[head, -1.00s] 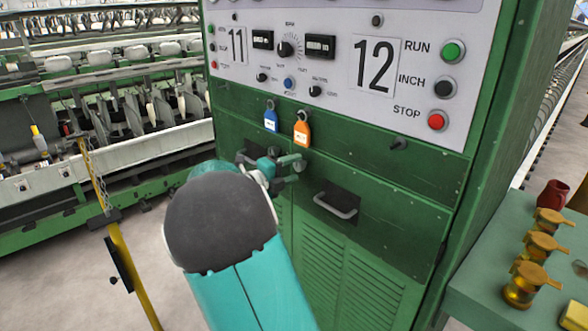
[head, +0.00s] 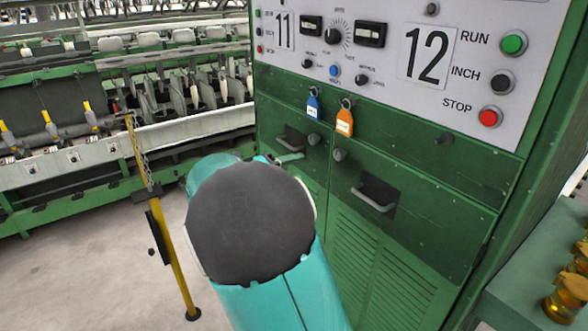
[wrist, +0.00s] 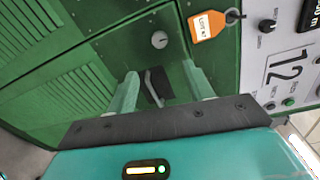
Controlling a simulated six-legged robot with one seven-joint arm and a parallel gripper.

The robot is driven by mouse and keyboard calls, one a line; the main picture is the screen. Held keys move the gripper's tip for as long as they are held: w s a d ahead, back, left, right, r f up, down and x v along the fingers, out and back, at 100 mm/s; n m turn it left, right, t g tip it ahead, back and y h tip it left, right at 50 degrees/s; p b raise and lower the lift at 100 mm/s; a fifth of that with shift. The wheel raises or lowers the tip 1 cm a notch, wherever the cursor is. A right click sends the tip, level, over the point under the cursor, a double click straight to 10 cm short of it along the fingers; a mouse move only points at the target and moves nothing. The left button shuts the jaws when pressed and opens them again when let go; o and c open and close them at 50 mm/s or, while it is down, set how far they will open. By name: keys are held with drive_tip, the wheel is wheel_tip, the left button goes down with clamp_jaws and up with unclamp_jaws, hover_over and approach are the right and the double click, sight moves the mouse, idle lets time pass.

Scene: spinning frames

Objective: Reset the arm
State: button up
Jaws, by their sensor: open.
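My gripper (wrist: 163,84) is open in the wrist view, its two green fingers spread before the green cabinet. A recessed pull handle (wrist: 152,88) shows between the fingers, behind them, and nothing is gripped. In the head view my teal arm with its dark round cap (head: 252,222) fills the lower middle. The arm hides nearly all of the gripper there; only a bit of teal shows past the cap, near the left drawer handle.
The green cabinet (head: 440,225) stands close ahead, with a blue tag (head: 313,107), an orange tag (head: 344,122) and a red stop button (head: 489,117). A yellow post (head: 170,255) stands left on open floor. A bench (head: 535,300) with brass pots is at right.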

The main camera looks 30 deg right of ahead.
drive_tip(key=s+a+f+m+y, duration=0.25)
drive_tip(key=s+m+y, duration=0.25)
drive_tip(key=s+m, duration=0.25)
drive_tip(key=s+a+f+m+y, duration=0.1)
drive_tip(key=s+a+m+y, duration=0.4)
drive_tip(key=m, duration=0.4)
drive_tip(key=s+a+m+t+y, duration=0.5)
drive_tip(key=s+a+m+y, duration=0.2)
drive_tip(key=s+a+m, duration=0.4)
drive_tip(key=a+m, duration=0.4)
drive_tip(key=m, duration=0.3)
drive_tip(key=shift+s, duration=0.3)
drive_tip(key=shift+r, duration=0.1)
